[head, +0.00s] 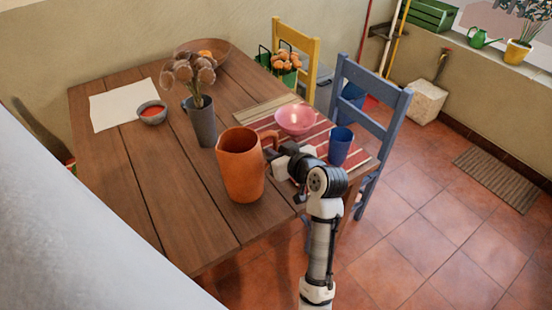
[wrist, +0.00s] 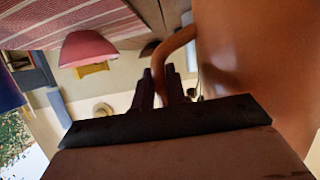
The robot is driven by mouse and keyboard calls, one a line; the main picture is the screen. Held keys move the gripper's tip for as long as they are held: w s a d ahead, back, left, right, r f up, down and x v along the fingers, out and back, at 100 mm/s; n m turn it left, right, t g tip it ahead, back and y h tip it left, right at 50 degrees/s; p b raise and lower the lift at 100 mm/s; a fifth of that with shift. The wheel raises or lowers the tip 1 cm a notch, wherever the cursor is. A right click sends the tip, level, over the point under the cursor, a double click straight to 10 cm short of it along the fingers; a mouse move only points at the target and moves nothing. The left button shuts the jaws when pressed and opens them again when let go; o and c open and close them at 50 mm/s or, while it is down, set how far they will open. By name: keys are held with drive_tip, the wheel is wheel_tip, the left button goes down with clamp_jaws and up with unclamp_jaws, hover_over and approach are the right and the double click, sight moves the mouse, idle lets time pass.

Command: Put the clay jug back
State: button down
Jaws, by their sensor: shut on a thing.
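The clay jug (head: 240,168) is a tall orange jug with a side handle. It is upright over the wooden table (head: 150,190), near its front right part; I cannot tell whether its base touches the wood. My gripper (head: 272,158) is at the jug's right side and is shut on its handle. In the wrist view my dark fingers (wrist: 160,88) are at the curved handle, and the jug's body (wrist: 255,60) fills the right side. The fingertips are partly hidden in the head view.
Right of the jug, a red striped mat (head: 312,150) bears a pink bowl (head: 295,119) and a blue cup (head: 340,146). A grey vase (head: 202,122) with dried flowers stands behind the jug. A small bowl (head: 152,112) is farther left. The table's front left is clear. A blue chair (head: 375,107) stands at right.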

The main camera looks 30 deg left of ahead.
drive_tip(key=shift+f, duration=1.5)
drive_tip(key=c, duration=1.4)
unclamp_jaws()
drive_tip(key=shift+f, duration=0.1)
drive_tip(key=shift+c, duration=0.2)
